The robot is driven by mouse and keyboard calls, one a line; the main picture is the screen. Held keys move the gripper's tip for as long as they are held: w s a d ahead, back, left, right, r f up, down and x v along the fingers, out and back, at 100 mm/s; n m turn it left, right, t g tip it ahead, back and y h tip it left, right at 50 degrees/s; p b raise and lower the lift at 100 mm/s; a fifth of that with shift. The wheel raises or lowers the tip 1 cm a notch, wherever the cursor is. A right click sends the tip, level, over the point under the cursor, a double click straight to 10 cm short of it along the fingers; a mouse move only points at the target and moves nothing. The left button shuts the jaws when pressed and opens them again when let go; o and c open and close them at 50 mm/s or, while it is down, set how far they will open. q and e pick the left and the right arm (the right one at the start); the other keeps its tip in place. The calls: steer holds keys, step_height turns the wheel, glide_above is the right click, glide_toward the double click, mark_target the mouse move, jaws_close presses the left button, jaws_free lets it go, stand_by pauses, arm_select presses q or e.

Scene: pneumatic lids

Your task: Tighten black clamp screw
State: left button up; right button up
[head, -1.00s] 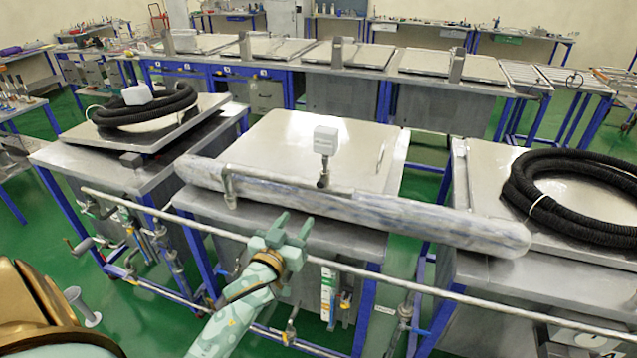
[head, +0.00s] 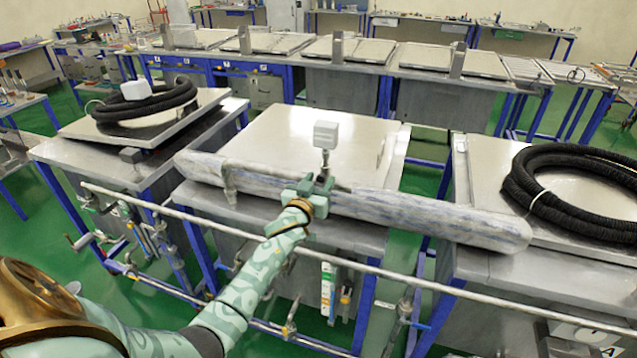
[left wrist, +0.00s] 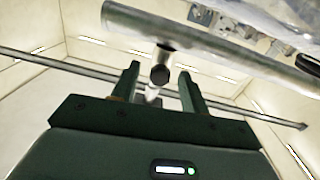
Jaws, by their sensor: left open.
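The black clamp screw (left wrist: 159,75) shows in the left wrist view as a small dark round end below a grey metal tube (left wrist: 185,37). In the head view my gripper hides most of the clamp, which is under a light grey box (head: 326,134) on a short post. My left gripper (head: 312,184) is at the tube, close to the post. Its fingers also show in the left wrist view (left wrist: 160,82), open, with the screw end between their tips in the picture. I cannot tell whether they touch it. My right gripper is not in view.
A long plastic-wrapped roll (head: 430,218) lies along the front of the middle metal table, by the tube. A long thin rail (head: 375,268) runs across in front of the tables. Black coiled hoses lie on the left table (head: 150,103) and the right table (head: 520,185).

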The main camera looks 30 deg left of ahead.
arm_select(q)
jaws_close()
